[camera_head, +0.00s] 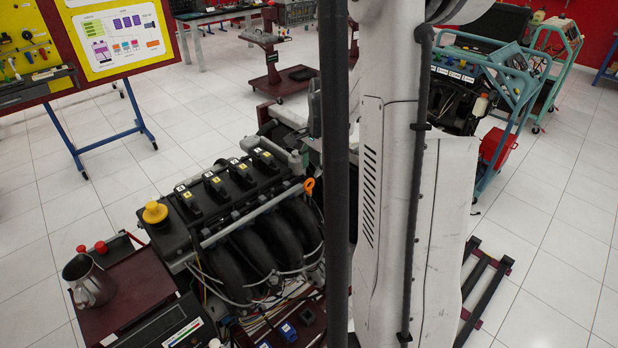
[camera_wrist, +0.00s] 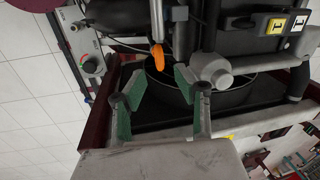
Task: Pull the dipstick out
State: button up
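The dipstick's orange handle (camera_head: 309,186) stands at the right side of the engine (camera_head: 235,200) in the head view, close to my arm. In the wrist view the orange handle (camera_wrist: 158,56) is near the upper middle, just beyond my fingertips. My gripper (camera_wrist: 161,82) is open, with its green-padded fingers apart and nothing between them. The handle lines up roughly with the gap between the fingers. The dipstick's lower part cannot be made out.
The engine's yellow oil cap (camera_head: 155,212) and a metal jug (camera_head: 88,281) on a dark red tray are at the left. A grey round fitting (camera_wrist: 213,70) sits just right of the fingers in the wrist view. Tiled floor lies open around the stand.

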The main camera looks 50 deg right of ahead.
jog(key=shift+w+f, duration=0.2)
jog(key=shift+f, duration=1.1)
jog(key=shift+w+f, duration=0.2)
jog(key=shift+f, duration=1.1)
grip_shut()
